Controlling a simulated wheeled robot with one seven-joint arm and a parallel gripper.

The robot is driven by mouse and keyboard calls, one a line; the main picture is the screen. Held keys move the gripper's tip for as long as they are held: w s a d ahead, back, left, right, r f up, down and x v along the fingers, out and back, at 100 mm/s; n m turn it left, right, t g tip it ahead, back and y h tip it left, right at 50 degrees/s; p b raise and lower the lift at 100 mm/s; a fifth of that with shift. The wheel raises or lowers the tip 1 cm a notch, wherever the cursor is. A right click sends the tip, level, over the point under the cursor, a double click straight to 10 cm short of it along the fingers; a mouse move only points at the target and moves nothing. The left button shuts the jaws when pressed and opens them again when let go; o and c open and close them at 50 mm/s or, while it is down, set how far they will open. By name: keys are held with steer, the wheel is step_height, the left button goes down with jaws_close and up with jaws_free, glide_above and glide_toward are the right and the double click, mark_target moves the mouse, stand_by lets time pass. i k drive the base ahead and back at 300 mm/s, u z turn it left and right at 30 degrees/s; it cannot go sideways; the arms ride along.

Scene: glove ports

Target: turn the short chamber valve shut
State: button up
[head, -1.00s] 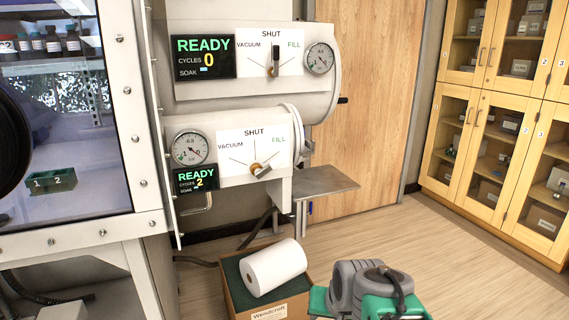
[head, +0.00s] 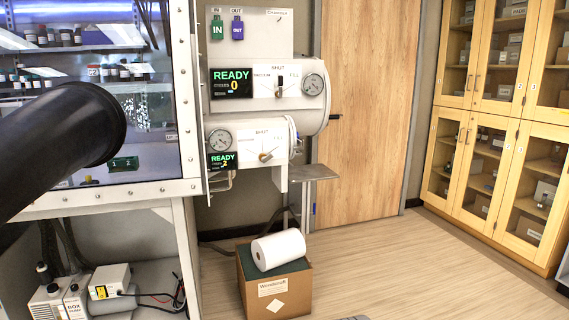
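The short chamber (head: 248,118) is the lower of two stacked white cylinders right of the glovebox. Its valve (head: 266,156) sits on a white dial plate with SHUT at the top. The valve has an orange hub and a small grey lever. The lever is turned off the SHUT mark toward the right, the FILL side; its exact angle is hard to tell at this size. My gripper is not in view, and nothing is seen touching the valve.
The long chamber (head: 317,110) above has its own valve (head: 280,87), lever upright at SHUT. A black glove sleeve (head: 75,135) juts out at left. A cardboard box (head: 275,292) with a white roll (head: 278,250) stands below the chambers. A small shelf (head: 312,172) sticks out. Floor at right is clear.

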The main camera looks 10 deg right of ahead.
mark_target(276, 152)
steer(key=u, duration=0.55)
steer(key=i, duration=0.6)
steer(key=u, duration=0.45)
